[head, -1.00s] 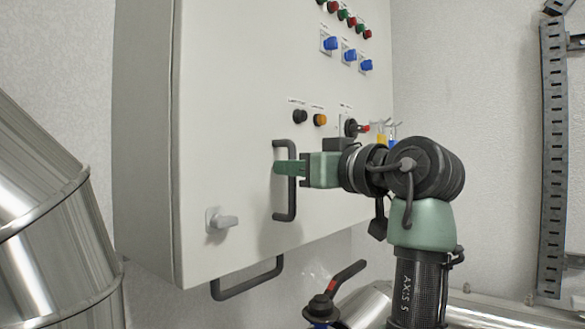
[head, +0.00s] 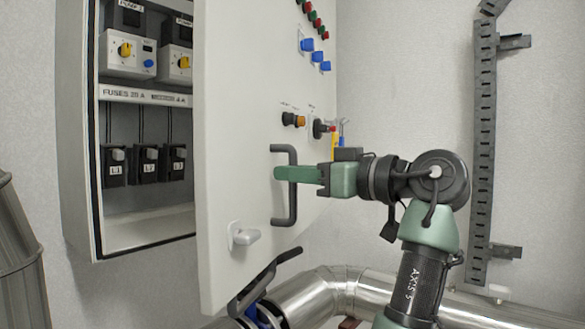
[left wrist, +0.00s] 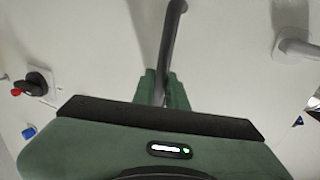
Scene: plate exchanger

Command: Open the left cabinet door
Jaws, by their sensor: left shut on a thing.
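The left cabinet door (head: 250,110) is a pale grey panel that stands partly open, swung out from the cabinet (head: 75,150). Its dark vertical bar handle (head: 292,205) is on the door's face. My left gripper (head: 284,174) has its green fingers shut on the handle's middle. In the left wrist view the handle (left wrist: 170,40) runs between the green fingers (left wrist: 163,88). A light grey latch knob (head: 243,236) sits on the door below and left of the handle. My right gripper is in neither view.
Inside the cabinet, fuse holders (head: 147,163) and yellow-knobbed switches (head: 126,50) show through the gap. A valve lever (head: 268,275) and silver pipes (head: 335,290) lie below the door. A slotted rail (head: 484,150) is on the right wall.

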